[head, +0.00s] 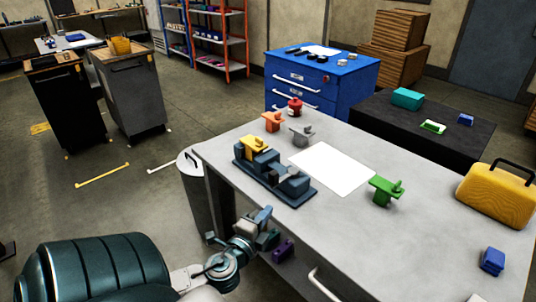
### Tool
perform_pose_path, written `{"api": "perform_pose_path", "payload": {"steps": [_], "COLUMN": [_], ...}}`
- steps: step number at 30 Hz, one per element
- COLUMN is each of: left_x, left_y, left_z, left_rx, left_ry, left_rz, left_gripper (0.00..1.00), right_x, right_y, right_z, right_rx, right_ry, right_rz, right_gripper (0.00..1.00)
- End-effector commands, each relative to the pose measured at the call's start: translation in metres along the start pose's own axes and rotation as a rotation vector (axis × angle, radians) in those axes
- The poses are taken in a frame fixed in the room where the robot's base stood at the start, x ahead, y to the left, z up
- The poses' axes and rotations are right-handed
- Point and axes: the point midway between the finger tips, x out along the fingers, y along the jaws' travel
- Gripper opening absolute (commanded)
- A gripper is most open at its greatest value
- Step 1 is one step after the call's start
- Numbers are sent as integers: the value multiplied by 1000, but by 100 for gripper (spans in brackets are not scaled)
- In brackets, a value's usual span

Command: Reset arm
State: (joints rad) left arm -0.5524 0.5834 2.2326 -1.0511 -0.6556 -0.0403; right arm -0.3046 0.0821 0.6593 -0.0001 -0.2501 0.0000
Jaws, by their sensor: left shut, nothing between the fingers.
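My left gripper (268,228) shows at the lower middle, at the end of my arm that comes in from the lower left. It is shut and empty, at the near edge of the grey table (420,235), just in front of the jig. The dark blue jig (275,185) stands on the table and holds a yellow part (254,146) at its far left end. A purple part (283,250) shows just beside and below the gripper; I cannot tell what it rests on. My right gripper is not in view.
Orange (271,122), grey (301,135) and green (385,190) parts stand on the table around a white sheet (333,168). A yellow case (497,195) and a blue block (492,260) lie at the right. A bin (192,195) stands beside the table's left end.

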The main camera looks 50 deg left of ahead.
Motion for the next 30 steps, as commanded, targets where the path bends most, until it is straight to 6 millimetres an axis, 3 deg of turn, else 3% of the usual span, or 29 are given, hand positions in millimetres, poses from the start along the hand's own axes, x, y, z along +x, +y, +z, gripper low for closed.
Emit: {"api": "perform_pose_path", "payload": {"steps": [14, 17, 20, 23, 26, 30], "left_x": [0, 2, 8, 11, 4, -22], "left_y": [0, 12, 49, 112, 188, 290], "left_z": [0, 3, 14, 32, 50, 69], "left_rx": [0, -7, -31, -83, -159, -285], "left_ry": [0, -8, -37, -86, -149, -246], "left_rz": [1, 23, 95, 217, 360, 551], "left_gripper": [0, 0, 0, 0, 0, 0], "right_x": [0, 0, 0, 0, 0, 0], "right_y": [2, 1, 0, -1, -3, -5], "right_z": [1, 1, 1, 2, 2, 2], "right_rx": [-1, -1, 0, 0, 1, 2], "right_ry": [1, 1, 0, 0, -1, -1], "right_rz": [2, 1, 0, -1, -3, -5], "right_gripper": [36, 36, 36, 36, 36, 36]}}
